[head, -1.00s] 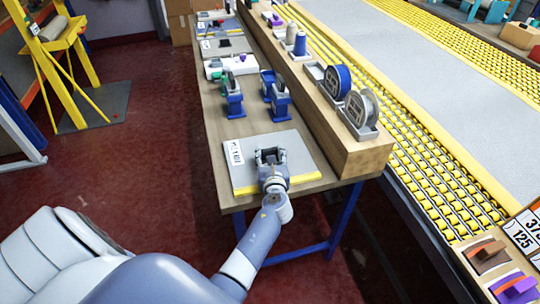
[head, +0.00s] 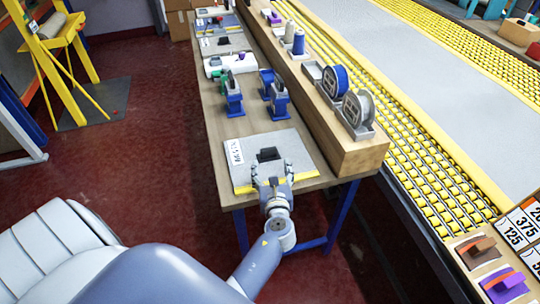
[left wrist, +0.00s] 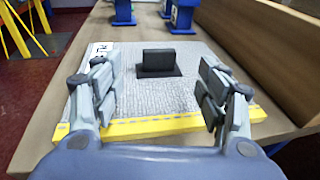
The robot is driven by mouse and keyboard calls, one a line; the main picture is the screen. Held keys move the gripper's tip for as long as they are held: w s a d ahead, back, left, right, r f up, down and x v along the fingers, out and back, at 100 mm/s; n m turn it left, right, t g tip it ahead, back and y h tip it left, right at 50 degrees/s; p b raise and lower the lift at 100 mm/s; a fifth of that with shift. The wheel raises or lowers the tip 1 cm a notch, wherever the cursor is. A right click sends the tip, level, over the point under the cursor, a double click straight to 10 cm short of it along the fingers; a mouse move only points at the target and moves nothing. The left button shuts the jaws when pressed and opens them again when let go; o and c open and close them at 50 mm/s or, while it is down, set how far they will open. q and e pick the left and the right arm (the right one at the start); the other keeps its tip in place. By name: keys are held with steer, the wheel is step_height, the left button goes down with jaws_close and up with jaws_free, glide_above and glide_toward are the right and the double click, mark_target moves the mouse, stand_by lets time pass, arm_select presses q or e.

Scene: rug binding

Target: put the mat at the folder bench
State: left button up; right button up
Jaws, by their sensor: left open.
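A grey mat (head: 285,147) with a yellow front edge and a white label lies on the near end of the wooden bench (head: 225,199). A small black block on a dark patch (head: 268,154) stands on it. The mat also shows in the left wrist view (left wrist: 130,115), with the black block (left wrist: 168,62) behind the fingers. My left gripper (head: 271,174) is open and empty at the mat's front edge. In the left wrist view my left gripper (left wrist: 160,92) has its fingers spread on either side, with the block beyond them, apart. My right gripper is not in view.
Blue clamp-like tools (head: 275,95) stand behind the mat. A wooden ledge (head: 350,150) with a blue reel (head: 335,82) and a grey reel (head: 358,107) runs along the right. A roller conveyor (head: 440,160) lies beyond.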

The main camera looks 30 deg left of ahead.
arm_select(q)
steer(key=shift+v, duration=1.7)
